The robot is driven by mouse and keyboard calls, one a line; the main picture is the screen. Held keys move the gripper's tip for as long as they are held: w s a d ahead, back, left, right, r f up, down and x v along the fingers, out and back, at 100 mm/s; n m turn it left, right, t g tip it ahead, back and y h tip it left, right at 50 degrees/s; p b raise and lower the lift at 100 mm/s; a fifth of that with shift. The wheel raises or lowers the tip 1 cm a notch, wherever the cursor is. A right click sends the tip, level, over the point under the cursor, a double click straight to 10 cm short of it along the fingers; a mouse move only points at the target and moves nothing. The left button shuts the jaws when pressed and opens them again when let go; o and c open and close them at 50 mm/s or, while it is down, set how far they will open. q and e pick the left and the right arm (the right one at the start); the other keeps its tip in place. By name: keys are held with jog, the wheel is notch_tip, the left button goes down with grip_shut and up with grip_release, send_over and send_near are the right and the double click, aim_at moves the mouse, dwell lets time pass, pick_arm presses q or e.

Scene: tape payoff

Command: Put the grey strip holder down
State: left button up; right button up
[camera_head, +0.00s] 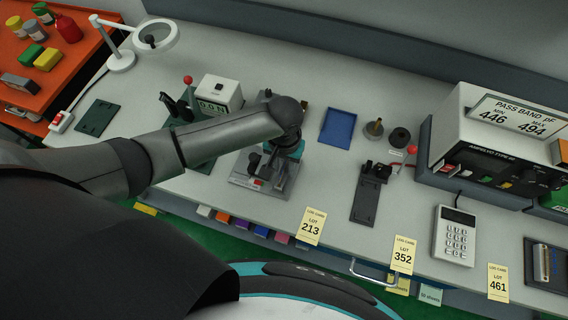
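My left arm comes in from the left and bends down at the wrist. My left gripper (270,168) points down over a grey fixture with a flat base plate (248,181) near the front edge of the bench. The wrist and gripper cover much of this fixture. Dark and grey parts crowd around the fingertips, and I cannot make out whether the fingers are open or shut, or whether a grey strip holder is between them. A long dark grey plate (364,207) with a black clamp lies apart to the right. My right gripper is not in view.
A blue tray (338,128) lies behind the gripper, with bare bench around it. A white counter box (219,94) stands at the left. At the right are a tester (500,130) and a calculator (454,236). Yellow lot cards, including 213 (311,227), line the front edge.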

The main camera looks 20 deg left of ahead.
aim_at(284, 167)
pick_arm(q)
jog(key=shift+r, duration=0.1)
notch_tip(284, 167, up, 12)
jog(key=p, duration=0.2)
dwell(0.3)
jog(key=shift+s, duration=0.1)
dwell(0.4)
